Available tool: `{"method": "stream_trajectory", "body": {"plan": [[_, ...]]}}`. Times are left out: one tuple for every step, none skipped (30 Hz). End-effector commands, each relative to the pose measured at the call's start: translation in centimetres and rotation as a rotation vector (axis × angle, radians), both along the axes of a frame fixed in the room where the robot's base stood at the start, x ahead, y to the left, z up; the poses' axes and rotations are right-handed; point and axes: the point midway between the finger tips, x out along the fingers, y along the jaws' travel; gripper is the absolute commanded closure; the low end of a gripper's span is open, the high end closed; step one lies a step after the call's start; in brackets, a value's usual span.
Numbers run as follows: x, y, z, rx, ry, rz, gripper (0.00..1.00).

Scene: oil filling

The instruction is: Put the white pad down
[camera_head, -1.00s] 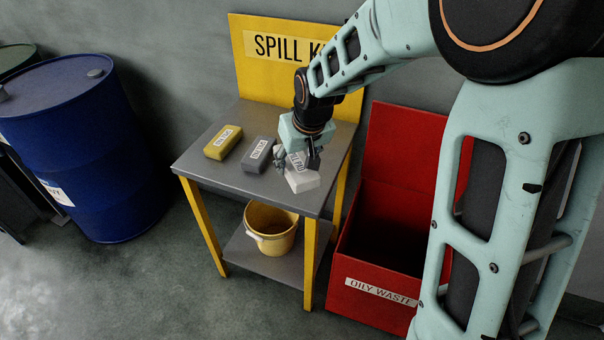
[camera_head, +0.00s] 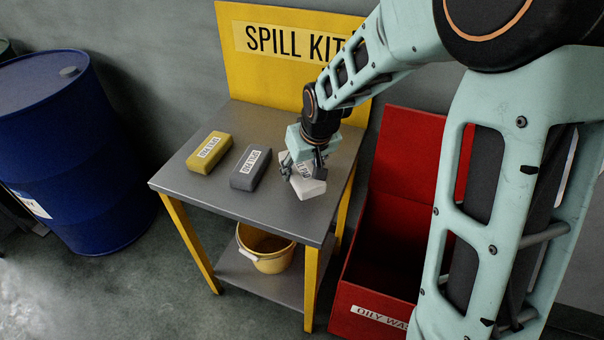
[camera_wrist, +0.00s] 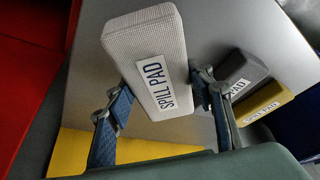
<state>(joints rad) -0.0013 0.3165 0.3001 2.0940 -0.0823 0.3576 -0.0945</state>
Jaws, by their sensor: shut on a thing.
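The white spill pad (camera_head: 309,187) is between the fingers of my gripper (camera_head: 303,170), at the right side of the metal table (camera_head: 215,195). In the wrist view the white pad (camera_wrist: 150,62) shows its "SPILL PAD" label, with a blue-padded finger of my gripper (camera_wrist: 163,93) on either side. My gripper is shut on the pad across its width. In the head view the gripper hides part of the pad's top. I cannot tell whether its underside touches the table.
A grey pad (camera_head: 251,168) lies left of the white one, and a yellow pad (camera_head: 209,153) lies farther left. The spill kit board (camera_head: 235,70) stands behind. A red oily waste bin (camera_head: 375,250) stands right of the table. The table's front is clear.

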Motion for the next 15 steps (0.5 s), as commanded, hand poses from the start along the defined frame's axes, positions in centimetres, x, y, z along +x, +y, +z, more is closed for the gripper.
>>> {"method": "stream_trajectory", "body": {"plan": [[0.0, 0.0, -0.3, 0.000, 0.000, 0.000, 0.71], [0.0, 0.0, -0.5, 0.000, 0.000, 0.000, 0.71], [-0.1, -0.1, -0.8, 0.000, 0.000, 0.000, 0.71], [-0.1, -0.1, -1.2, 0.000, 0.000, 0.001, 0.71], [-0.2, -0.1, -1.6, 0.000, 0.000, 0.001, 0.71], [-0.2, -0.2, -2.2, 0.000, 0.000, 0.001, 0.71], [-0.3, -0.2, -2.6, 0.000, 0.000, 0.001, 0.71], [-0.3, -0.3, -3.1, 0.000, 0.000, 0.001, 0.71], [-0.4, -0.3, -3.6, -0.001, 0.000, 0.002, 0.71], [-0.5, -0.4, -3.8, -0.001, 0.000, 0.002, 0.71], [-0.5, -0.4, -4.0, 0.000, 0.000, 0.002, 0.71], [-0.6, -0.4, -4.1, -0.001, 0.000, 0.002, 0.71], [-0.6, -0.4, -4.1, -0.001, -0.001, 0.003, 0.71], [-0.6, -0.4, -4.0, -0.001, -0.001, 0.003, 0.71], [-0.6, -0.4, -3.9, -0.001, -0.001, 0.003, 0.71]]}}
